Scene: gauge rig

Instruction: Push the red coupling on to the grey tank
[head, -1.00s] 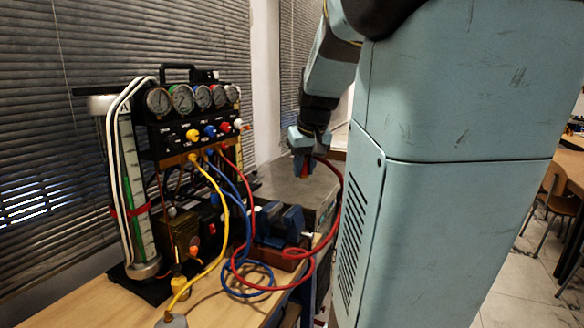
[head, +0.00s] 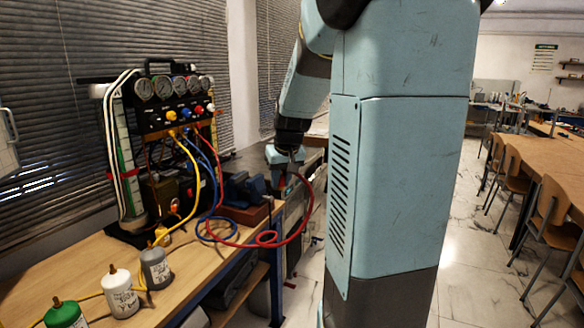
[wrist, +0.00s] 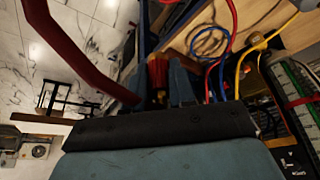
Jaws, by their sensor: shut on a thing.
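My gripper (head: 282,178) is shut on the red coupling (head: 283,184), out past the right edge of the bench. In the wrist view the red coupling (wrist: 158,70) sits between the two blue-grey fingers. The red hose (head: 300,222) loops from the coupling down and left, then up to the gauge panel. The grey tank (head: 155,268) stands upright on the bench, well left of and nearer than my gripper. A yellow fitting (head: 160,236) sits at or just behind the grey tank's top; I cannot tell whether they join.
A white tank (head: 119,292) and a green tank (head: 66,314) stand left of the grey one. The gauge rig (head: 165,120) stands at the back of the bench (head: 190,280). A blue vise (head: 243,188) lies between my gripper and the tanks. Yellow and blue hoses hang from the panel.

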